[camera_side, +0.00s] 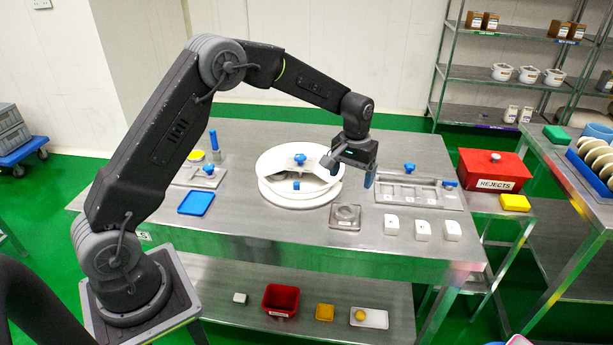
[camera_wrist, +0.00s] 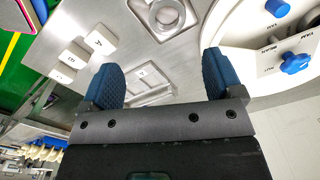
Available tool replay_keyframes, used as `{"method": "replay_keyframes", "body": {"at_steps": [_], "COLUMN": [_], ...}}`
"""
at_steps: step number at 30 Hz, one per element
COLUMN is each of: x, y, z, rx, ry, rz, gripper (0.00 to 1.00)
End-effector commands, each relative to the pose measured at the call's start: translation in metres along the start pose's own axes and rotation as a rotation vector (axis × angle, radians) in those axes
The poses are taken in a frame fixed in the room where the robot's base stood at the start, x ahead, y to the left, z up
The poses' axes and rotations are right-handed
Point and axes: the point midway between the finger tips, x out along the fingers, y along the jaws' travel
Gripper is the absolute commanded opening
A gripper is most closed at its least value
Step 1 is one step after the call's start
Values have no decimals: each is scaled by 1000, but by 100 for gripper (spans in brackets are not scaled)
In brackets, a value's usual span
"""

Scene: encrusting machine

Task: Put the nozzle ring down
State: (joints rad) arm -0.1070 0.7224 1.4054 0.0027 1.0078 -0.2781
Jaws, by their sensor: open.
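A grey metal ring, which looks like the nozzle ring (camera_side: 346,211), lies flat on a square metal plate (camera_side: 334,225) on the steel table, in front of the white round machine. In the wrist view the ring (camera_wrist: 166,12) shows at the top edge, partly cut off, on its plate (camera_wrist: 145,20). My gripper (camera_side: 350,169) is open above the table, up and slightly right of the ring in the side view. In the wrist view its two blue pads (camera_wrist: 160,76) stand wide apart with nothing between them. Below the gap is a metal tray with recesses (camera_wrist: 133,87).
The white machine (camera_side: 272,190) with blue knobs stands left of my gripper. Several white lettered blocks (camera_side: 422,231) sit right of the ring plate. The recessed metal tray (camera_side: 445,199) lies behind them. A red rejects box (camera_side: 487,167) stands farther right.

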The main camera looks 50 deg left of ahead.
Motion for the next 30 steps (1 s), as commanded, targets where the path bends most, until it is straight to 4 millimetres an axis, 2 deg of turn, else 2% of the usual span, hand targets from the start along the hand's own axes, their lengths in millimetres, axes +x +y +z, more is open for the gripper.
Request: {"method": "replay_keyframes", "body": {"at_steps": [4,8,12,18,24,27,30], "x": [-18,-61,-114,-166,-186,-185,-180], "y": [0,-1,-7,-22,-42,-52,-59], "z": [7,32,77,153,231,265,290], "rx": [13,51,109,194,277,315,344], "ry": [20,70,142,246,353,401,439], "rz": [6,20,38,61,80,87,92], "gripper": [86,86,86,86,86,86,86]}}
